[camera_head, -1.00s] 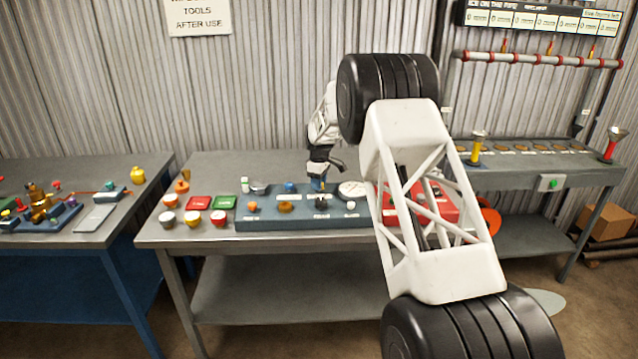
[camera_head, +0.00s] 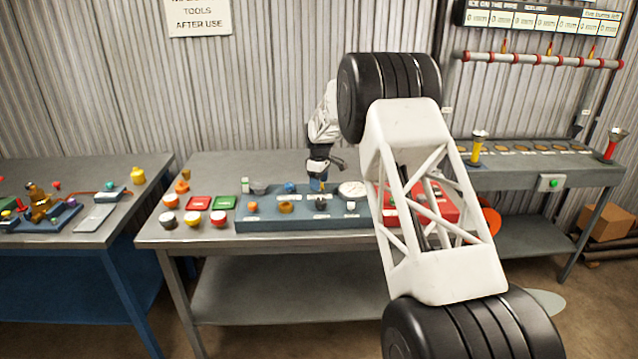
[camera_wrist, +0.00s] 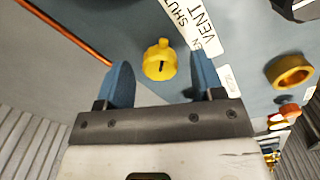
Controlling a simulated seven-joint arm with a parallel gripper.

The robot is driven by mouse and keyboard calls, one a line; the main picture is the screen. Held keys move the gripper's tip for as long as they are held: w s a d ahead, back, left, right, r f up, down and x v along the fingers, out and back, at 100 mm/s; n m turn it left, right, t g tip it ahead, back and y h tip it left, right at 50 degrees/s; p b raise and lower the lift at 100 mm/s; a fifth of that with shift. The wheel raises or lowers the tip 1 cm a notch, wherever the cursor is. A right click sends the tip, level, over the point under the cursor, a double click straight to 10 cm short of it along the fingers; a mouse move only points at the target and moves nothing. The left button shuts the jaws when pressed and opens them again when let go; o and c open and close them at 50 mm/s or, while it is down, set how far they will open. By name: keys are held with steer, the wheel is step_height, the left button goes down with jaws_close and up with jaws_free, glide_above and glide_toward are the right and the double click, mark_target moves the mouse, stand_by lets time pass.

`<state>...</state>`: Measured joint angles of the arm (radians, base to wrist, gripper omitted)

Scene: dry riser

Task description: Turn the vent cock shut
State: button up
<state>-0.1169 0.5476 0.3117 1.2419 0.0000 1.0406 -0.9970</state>
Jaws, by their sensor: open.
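The vent cock is a small yellow knob (camera_wrist: 159,62) with a short tab and a dark slot, on a blue-grey panel (camera_wrist: 245,30). A white label (camera_wrist: 193,22) beside it reads VENT and SHUT, with OPEN partly cut off. My gripper (camera_wrist: 161,68) is open, with one blue finger on each side of the yellow knob; a gap shows on both sides, and contact is not visible. In the head view, my gripper (camera_head: 319,182) points down over the blue panel box (camera_head: 262,223), and I cannot make out the cock there.
An orange ring knob (camera_wrist: 291,71) sits right of the cock, and a copper pipe (camera_wrist: 65,31) runs at left. A round white gauge (camera_head: 352,189) stands close to my gripper. Red and green pads (camera_head: 223,203) and several small pots lie left. My arm hides part of a red box (camera_head: 447,206).

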steer(key=shift+r, duration=3.65)
steer(key=shift+s+d+r, duration=0.1)
steer(key=shift+s+r, duration=0.15)
steer(key=s+d+r+m, duration=0.25)
steer(key=s+r, duration=0.35)
steer(key=s, duration=0.5)
steer(key=s+d+r+m+t, duration=0.1)
steer(key=s+d+r+m, duration=0.15)
steer(key=s+r, duration=0.65)
steer(key=s+d+r+m, duration=0.2)
steer(key=s+d+r, duration=0.1)
steer(key=s, duration=1.1)
steer(key=s+d+f+m, duration=0.1)
steer(key=s+f+m, duration=0.1)
steer(key=s, duration=1)
steer(key=s+d+f+m+t, duration=0.1)
steer(key=s+f+m, duration=0.1)
steer(key=s, duration=1.1)
steer(key=s+d+f+m, duration=0.2)
steer(key=s, duration=1.1)
steer(key=shift+f+t, duration=0.2)
steer(key=shift+t, duration=0.1)
